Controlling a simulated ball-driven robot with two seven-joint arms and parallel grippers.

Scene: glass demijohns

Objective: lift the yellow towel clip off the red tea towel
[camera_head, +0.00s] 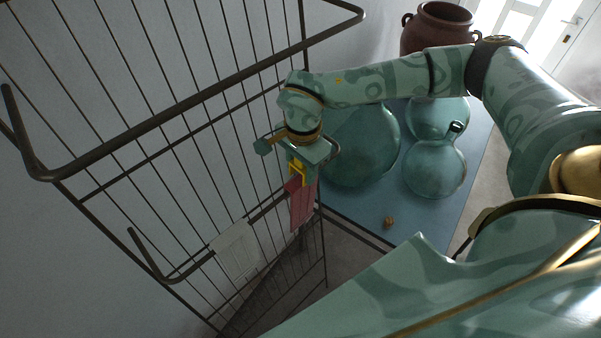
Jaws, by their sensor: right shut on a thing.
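The red tea towel (302,207) hangs down at the right end of the wire rack, below my right gripper. The yellow towel clip (296,169) is at the upper edge of the towel, between the fingers of my right gripper (297,174). The right gripper points down and is shut on the clip. The clip and the towel's top edge overlap in this view, so I cannot tell whether they touch. My arm and gripper hide part of the clip. My left gripper is not in view.
The dark wire rack (150,82) fills the left side, with bars close to my right gripper. A white panel (234,250) hangs lower on it. Glass demijohns (434,168) stand on a blue surface (350,213) to the right, near a small brown object (389,222). A brown urn (436,27) stands behind.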

